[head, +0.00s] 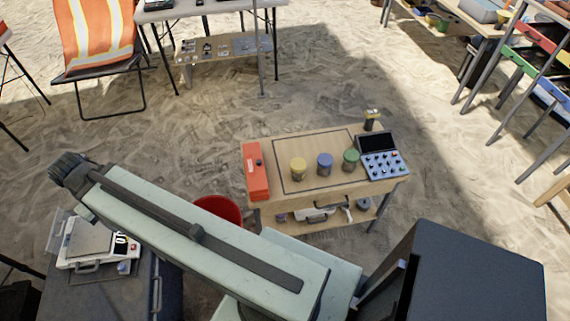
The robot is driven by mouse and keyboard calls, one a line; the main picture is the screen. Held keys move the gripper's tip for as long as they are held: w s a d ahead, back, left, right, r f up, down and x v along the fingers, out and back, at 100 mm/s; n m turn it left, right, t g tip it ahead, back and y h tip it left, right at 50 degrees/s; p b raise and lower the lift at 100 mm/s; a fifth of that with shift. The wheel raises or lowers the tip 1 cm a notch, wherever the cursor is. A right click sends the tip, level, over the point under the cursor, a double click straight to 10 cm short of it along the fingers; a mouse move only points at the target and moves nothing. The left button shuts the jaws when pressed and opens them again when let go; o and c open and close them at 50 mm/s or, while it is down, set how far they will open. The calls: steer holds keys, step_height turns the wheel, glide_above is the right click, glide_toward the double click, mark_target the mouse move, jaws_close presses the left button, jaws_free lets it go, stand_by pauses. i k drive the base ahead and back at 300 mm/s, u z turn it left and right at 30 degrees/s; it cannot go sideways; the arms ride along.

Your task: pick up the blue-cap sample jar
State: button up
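The blue-cap sample jar (325,164) stands upright on a small wooden table (262,149), inside a dark outlined rectangle on its top. It is the middle one of three jars in a row. A yellow-cap jar (298,168) stands to its left and a green-cap jar (350,160) to its right, with small gaps between. My arm reaches across the lower left, well short of the jars. My gripper does not show in the head view.
An orange-red box (255,171) stands at the table's left end. A control panel with a dark screen (380,156) and a small yellow-topped device (371,119) are at the right. A red bucket (219,208) is on the sand. A scale (92,242) sits at lower left.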

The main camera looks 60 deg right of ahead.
mark_target(322, 172)
steer(key=u, duration=1.3)
steer(key=k, duration=2.75)
steer(key=u, duration=0.45)
steer(key=i, duration=0.5)
steer(key=z, duration=0.05)
